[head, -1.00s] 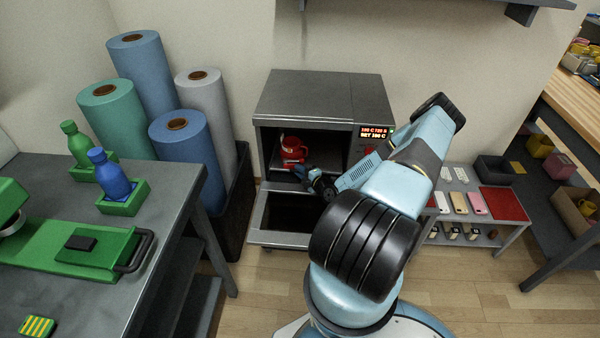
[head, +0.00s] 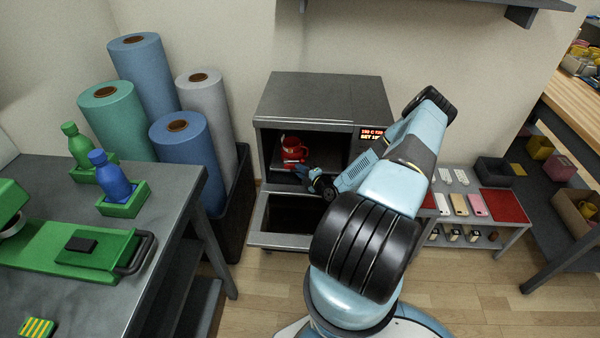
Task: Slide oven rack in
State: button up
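The oven (head: 318,98) is a dark grey box against the wall with its front open. Inside it, a red mug (head: 291,145) sits on what looks like the dark oven rack, which is hard to make out in the shadow. My gripper (head: 303,170) is at the oven opening, in front of and slightly right of the mug. My wrist and the small size hide the fingertips, so I cannot tell whether they are open or shut on the rack's edge. A drawer-like lower part (head: 290,214) with a light frame sticks out below the opening.
A grey table (head: 172,215) with green fixtures and bottles stands at left. Several fabric rolls (head: 187,150) stand in a dark bin left of the oven. A low shelf (head: 470,230) with phones stands at right.

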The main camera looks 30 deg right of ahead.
jog(key=shift+o, duration=1.4)
jog(key=v, duration=1.2)
jog(key=shift+f, duration=0.1)
